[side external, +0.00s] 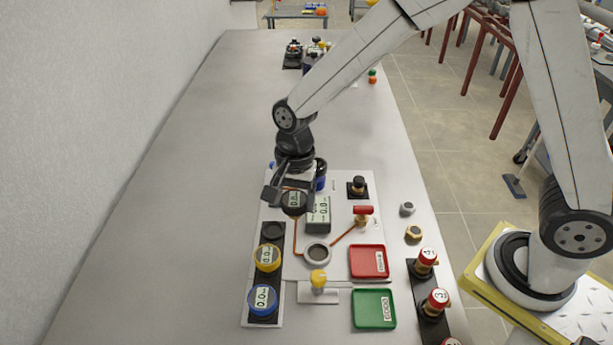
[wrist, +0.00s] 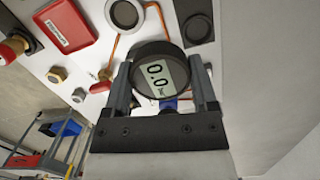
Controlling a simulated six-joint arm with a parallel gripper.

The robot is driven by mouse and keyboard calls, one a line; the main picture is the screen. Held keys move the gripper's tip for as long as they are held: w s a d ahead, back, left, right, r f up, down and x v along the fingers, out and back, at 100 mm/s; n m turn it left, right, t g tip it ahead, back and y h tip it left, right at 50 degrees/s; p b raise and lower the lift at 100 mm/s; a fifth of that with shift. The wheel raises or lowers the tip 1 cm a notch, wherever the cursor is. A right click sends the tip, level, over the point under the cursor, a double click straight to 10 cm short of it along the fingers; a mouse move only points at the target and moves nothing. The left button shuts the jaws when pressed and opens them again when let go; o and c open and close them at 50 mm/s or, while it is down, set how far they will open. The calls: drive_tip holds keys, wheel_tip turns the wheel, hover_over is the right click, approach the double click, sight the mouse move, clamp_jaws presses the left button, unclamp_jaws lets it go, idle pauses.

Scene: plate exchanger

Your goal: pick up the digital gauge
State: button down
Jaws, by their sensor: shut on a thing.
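The digital gauge (wrist: 159,75) is a round black gauge with a pale display reading 0.0. In the wrist view it sits between the two fingers of my gripper (wrist: 163,82), which is shut on it. In the side view the gauge (side external: 294,200) shows between the fingers of my gripper (side external: 290,198), over the upper part of the white board. I cannot tell whether it touches the board. Two more gauges, one yellow-rimmed (side external: 267,257) and one blue-rimmed (side external: 263,299), stand in a black rack (side external: 273,232), whose far round slot is empty.
A grey box with a display (side external: 319,214) stands just right of my gripper. A red tray (side external: 369,261), a green tray (side external: 374,309), a grey ring socket (side external: 317,252) and a red-handled valve (side external: 363,214) are nearby. The left of the table is clear.

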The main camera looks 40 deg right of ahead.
drive_tip(key=s+d+r, duration=0.2)
drive_tip(key=s+r, duration=0.1)
drive_tip(key=s, duration=0.4)
drive_tip(key=shift+s+d+r, duration=0.15)
drive_tip(key=shift+s+r, duration=0.1)
drive_tip(key=shift+s, duration=0.1)
drive_tip(key=shift+f, duration=0.1)
idle(0.3)
drive_tip(key=shift+w+a+f, duration=0.2)
drive_tip(key=shift+w+f, duration=0.15)
drive_tip(key=shift+f, duration=1.05)
drive_tip(key=shift+w+a+f, duration=0.2)
drive_tip(key=shift+w+f, duration=0.2)
drive_tip(key=shift+f, duration=0.95)
drive_tip(key=shift+w+a+f, duration=0.2)
drive_tip(key=shift+w+f, duration=0.15)
drive_tip(key=shift+f, duration=1.05)
drive_tip(key=shift+f, duration=1.75)
drive_tip(key=shift+f, duration=0.3)
